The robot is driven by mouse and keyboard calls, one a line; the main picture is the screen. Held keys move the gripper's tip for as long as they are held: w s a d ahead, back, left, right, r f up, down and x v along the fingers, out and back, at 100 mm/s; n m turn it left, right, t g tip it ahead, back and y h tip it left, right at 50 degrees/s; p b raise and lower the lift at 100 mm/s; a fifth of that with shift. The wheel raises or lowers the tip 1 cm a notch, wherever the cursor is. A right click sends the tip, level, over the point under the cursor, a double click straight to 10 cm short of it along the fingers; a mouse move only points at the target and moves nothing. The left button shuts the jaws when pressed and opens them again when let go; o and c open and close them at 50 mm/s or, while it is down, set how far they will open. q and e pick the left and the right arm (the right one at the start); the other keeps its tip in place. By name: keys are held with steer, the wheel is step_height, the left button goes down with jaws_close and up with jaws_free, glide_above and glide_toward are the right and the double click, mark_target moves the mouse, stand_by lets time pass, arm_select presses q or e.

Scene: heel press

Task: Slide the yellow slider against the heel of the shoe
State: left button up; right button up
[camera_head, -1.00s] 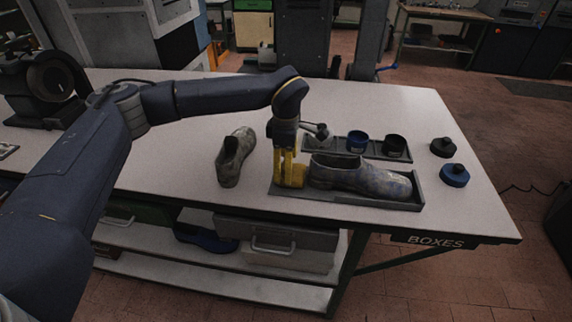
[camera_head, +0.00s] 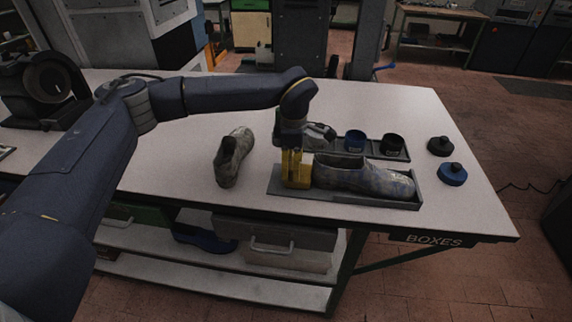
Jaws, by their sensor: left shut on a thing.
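The yellow slider (camera_head: 302,179) stands in the long grey tray (camera_head: 290,191) at the table's front, just left of the shoe's heel. The grey-blue mottled shoe (camera_head: 362,178) lies in the same tray, its toe pointing right. My left gripper (camera_head: 290,180) points down from above and is shut on the slider; its yellow fingers partly hide the slider. The slider is at or very near the heel; I cannot tell whether they touch. My right gripper is not in view.
A second shoe (camera_head: 233,157) stands on the table left of the tray. Behind is a rack (camera_head: 373,155) with a blue cup (camera_head: 355,141) and a black cup (camera_head: 392,145). A black lid (camera_head: 440,146) and a blue lid (camera_head: 452,174) lie at the right. The table's left middle is clear.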

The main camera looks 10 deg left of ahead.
mark_target(293, 163)
arm_select(q)
steer(key=o, duration=1.7)
steer(key=shift+c, duration=0.2)
step_height(293, 163, up, 12)
